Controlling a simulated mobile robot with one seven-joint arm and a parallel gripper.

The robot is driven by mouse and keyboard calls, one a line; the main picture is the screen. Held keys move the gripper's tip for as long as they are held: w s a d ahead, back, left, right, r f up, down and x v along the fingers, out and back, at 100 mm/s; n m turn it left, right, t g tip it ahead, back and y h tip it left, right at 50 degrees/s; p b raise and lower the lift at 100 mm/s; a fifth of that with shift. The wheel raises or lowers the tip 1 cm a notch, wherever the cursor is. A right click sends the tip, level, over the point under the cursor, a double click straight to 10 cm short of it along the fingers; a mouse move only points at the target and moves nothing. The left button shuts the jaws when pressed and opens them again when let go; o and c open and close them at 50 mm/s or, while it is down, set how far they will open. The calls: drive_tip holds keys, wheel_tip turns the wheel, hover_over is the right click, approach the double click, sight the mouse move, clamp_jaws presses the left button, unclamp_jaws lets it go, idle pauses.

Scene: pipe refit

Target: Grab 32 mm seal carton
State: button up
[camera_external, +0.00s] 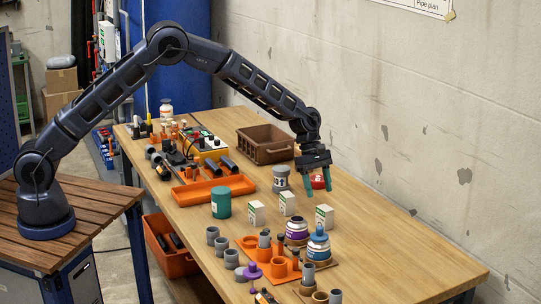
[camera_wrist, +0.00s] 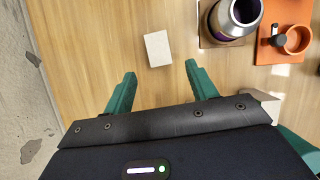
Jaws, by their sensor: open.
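Three small white cartons with green markings stand on the wooden table in the external view: a left one (camera_external: 256,213), a middle one (camera_external: 287,204) and a right one (camera_external: 324,216). Their size labels are too small to read, so I cannot tell which is 32 mm. My gripper (camera_external: 316,187) is open and empty, pointing down above the table near the right carton. In the wrist view, a white carton top (camera_wrist: 158,48) lies just beyond the gap between my green fingertips (camera_wrist: 160,72), apart from both. A pale box corner (camera_wrist: 264,103) shows partly hidden behind the gripper body.
A green canister (camera_external: 221,203), an orange tray (camera_external: 213,190) and a brown crate (camera_external: 265,146) are farther left and back. The table's right side is clear.

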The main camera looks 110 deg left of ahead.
sight(322, 206)
drive_tip(key=x, duration=0.5)
drive_tip(key=shift+w+d+f, duration=0.1)
drive_tip(key=shift+w+f, duration=0.05)
drive_tip(key=shift+f, duration=0.1)
drive_tip(key=shift+w+x, duration=0.1)
drive_tip(key=shift+x, duration=1.2)
drive_tip(key=shift+w+x, duration=0.15)
drive_tip(key=shift+x, duration=1.15)
drive_tip(key=shift+d+r, duration=0.15)
drive_tip(key=shift+r, duration=0.05)
drive_tip(key=c, duration=1.1)
